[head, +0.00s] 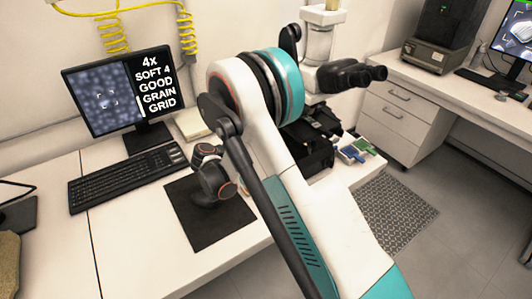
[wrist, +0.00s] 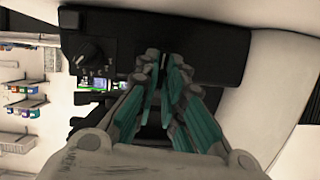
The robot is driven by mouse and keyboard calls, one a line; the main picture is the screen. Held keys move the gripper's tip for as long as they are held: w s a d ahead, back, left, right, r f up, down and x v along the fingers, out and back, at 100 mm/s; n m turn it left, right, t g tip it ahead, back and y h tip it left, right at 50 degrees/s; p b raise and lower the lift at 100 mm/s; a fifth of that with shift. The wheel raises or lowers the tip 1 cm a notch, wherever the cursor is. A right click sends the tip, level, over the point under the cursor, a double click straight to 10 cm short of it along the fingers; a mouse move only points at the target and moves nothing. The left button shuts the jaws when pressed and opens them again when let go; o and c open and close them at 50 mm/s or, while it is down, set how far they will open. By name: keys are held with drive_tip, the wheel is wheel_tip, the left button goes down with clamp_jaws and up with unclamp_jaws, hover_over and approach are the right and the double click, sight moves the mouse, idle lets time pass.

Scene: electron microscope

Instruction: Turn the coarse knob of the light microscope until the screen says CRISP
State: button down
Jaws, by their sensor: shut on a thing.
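The light microscope (head: 318,45) stands behind my arm in the head view, with black eyepieces at the right and a black stage lower down. My arm hides its near side, the coarse knob and my gripper there. In the wrist view my gripper (wrist: 166,66) has its teal-padded fingers close together against the black microscope body (wrist: 215,55). It is shut on what seems to be the coarse knob, mostly hidden between the fingertips. The screen (head: 118,92) reads "4x SOFT 4 GOOD GRAIN GRID" beside a blurry grey picture.
A keyboard (head: 125,178) and a dark mat (head: 208,225) lie on the white bench left of my arm. Blue and green slides (head: 356,150) lie at the right of the microscope. A side bench (head: 415,100) with drawers stands farther right.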

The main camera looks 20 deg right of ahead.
drive_tip(key=m+t, duration=0.1)
drive_tip(key=m+t+b, duration=0.1)
drive_tip(key=m, duration=0.1)
drive_tip(key=m+t, duration=0.1)
drive_tip(key=shift+s+f+b, duration=0.1)
drive_tip(key=shift+s+b, duration=0.15)
drive_tip(key=shift+b, duration=0.05)
drive_tip(key=shift+m, duration=0.3)
idle(0.3)
drive_tip(key=c, duration=1.7)
unclamp_jaws()
drive_tip(key=v, duration=1.2)
drive_tip(key=shift+d, duration=0.15)
drive_tip(key=shift+s, duration=0.1)
